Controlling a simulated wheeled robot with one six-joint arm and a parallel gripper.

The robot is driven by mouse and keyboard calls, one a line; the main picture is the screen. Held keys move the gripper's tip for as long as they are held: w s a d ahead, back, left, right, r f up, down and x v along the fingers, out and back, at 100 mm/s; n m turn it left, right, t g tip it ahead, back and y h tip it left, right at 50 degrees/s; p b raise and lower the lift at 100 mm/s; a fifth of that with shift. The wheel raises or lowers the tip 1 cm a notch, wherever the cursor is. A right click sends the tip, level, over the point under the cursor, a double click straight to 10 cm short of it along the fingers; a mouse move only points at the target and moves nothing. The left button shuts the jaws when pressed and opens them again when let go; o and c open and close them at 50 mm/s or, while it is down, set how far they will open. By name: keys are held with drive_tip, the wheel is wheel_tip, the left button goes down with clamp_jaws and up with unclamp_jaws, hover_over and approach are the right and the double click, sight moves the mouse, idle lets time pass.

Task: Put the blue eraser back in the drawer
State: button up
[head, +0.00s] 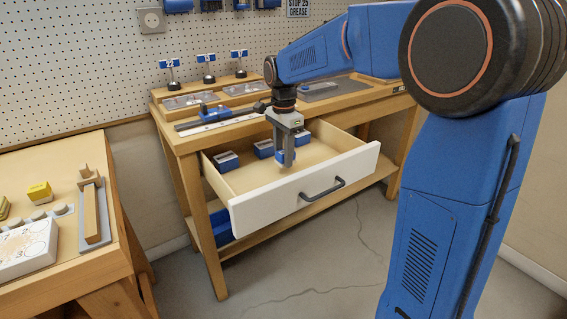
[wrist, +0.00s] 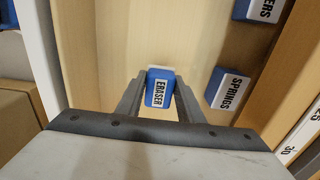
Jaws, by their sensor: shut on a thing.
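The blue eraser (head: 281,157) is between the fingers of my gripper (head: 287,158), inside the outline of the open drawer (head: 305,183). In the wrist view my gripper (wrist: 160,103) is shut on the eraser (wrist: 158,90), whose white label reads ERASER. Bare wooden drawer floor (wrist: 105,65) shows around it. I cannot tell whether the eraser touches the floor. The drawer is pulled out of the wooden bench, with a white front and a dark handle.
Blue labelled boxes stand in the drawer toward the back: one at left (head: 227,160), one nearer the middle (head: 263,148). The bench top (head: 170,137) carries trays and a ruler. Another table (head: 75,262) stands at left.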

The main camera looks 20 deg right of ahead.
drive_tip(key=shift+f, duration=1.5)
drive_tip(key=shift+f, duration=0.1)
drive_tip(key=o, duration=1)
